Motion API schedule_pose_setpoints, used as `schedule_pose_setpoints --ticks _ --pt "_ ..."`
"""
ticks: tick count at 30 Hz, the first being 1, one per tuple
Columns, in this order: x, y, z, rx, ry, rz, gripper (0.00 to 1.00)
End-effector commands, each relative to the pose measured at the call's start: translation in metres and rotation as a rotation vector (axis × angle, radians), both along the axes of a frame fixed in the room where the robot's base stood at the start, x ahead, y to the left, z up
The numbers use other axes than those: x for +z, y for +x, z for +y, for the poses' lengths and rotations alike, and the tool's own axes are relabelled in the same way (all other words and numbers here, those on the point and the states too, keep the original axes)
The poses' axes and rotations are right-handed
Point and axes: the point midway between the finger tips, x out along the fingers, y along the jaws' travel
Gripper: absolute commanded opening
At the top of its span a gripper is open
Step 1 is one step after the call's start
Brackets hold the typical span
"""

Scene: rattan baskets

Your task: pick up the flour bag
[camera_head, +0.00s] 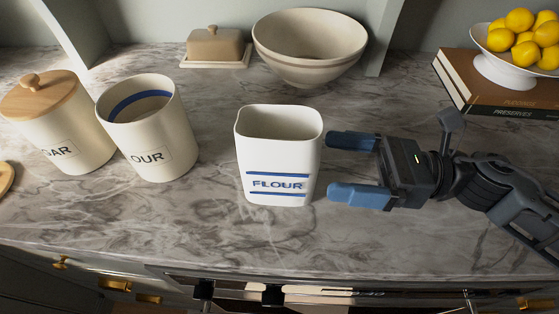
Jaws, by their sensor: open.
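The flour bag (279,155) is a white, square-sided container with an open top, two blue stripes and the word FLOUR. It stands upright on the grey marble counter in the middle of the view. My gripper (336,166) is just right of the bag, with its two blue fingers pointing left toward it. The fingers are spread apart with nothing between them. The near fingertip is close to the bag's lower right side; whether it touches cannot be told.
Left of the bag stand an open canister (150,150) marked OUR and a wooden-lidded canister (60,130). Behind are a butter dish (216,47) and a large bowl (308,45). Books (500,95) under a lemon bowl (505,72) stand at back right. The counter's front strip (230,235) is clear.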

Motion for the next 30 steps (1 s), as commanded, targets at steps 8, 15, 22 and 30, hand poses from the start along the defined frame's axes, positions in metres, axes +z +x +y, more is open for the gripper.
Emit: schedule_pose_setpoints --ticks 8,15,22,30 --pt "-0.007 0.016 0.018 0.045 -0.067 -0.145 0.99" --pt "-0.006 0.016 0.041 0.046 -0.068 -0.147 0.99" --pt "-0.004 0.016 0.070 0.047 -0.065 -0.145 0.99" --pt "-0.008 0.017 0.094 0.043 -0.067 -0.144 0.99"
